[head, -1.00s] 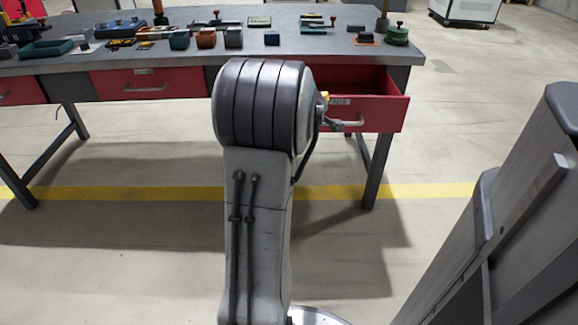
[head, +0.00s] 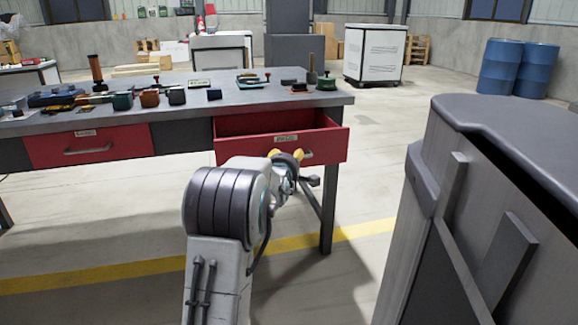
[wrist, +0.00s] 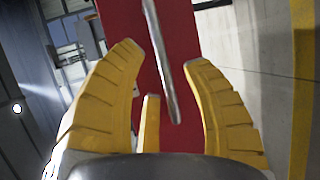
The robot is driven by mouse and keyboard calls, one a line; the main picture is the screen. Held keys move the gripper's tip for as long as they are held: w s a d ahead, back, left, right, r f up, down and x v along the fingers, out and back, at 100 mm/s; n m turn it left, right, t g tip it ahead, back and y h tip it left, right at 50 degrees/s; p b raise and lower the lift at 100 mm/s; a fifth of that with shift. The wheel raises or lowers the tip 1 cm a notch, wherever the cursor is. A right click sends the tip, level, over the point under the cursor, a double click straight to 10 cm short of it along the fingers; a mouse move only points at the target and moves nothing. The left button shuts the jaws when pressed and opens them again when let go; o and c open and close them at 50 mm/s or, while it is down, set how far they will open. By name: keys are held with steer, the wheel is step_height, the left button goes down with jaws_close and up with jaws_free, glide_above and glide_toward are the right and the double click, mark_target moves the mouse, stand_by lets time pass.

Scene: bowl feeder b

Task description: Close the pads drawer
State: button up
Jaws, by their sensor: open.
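The pads drawer (head: 328,146) is red and stands pulled out at the right end of the workbench, with its open top showing. It bears a small label and a metal handle (head: 308,156). My gripper (head: 286,154) is in front of the drawer's face, left of the handle's right end. In the wrist view, the yellow fingers (wrist: 165,75) are spread open, with the metal handle bar (wrist: 160,60) showing between them against the red front (wrist: 185,35). Whether the fingers touch the drawer cannot be told.
The workbench top (head: 235,105) carries several small tools and blocks. A second red drawer (head: 80,146) to the left is shut. A bench leg (head: 327,215) stands below the open drawer.

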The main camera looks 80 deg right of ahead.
steer(key=shift+d+f+b, duration=0.15)
steer(key=shift+d, duration=0.65)
steer(key=shift+d+f+b, duration=0.1)
steer(key=shift+d+b, duration=0.05)
steer(key=shift+d, duration=0.6)
steer(key=shift+c, duration=0.3)
jaws_close()
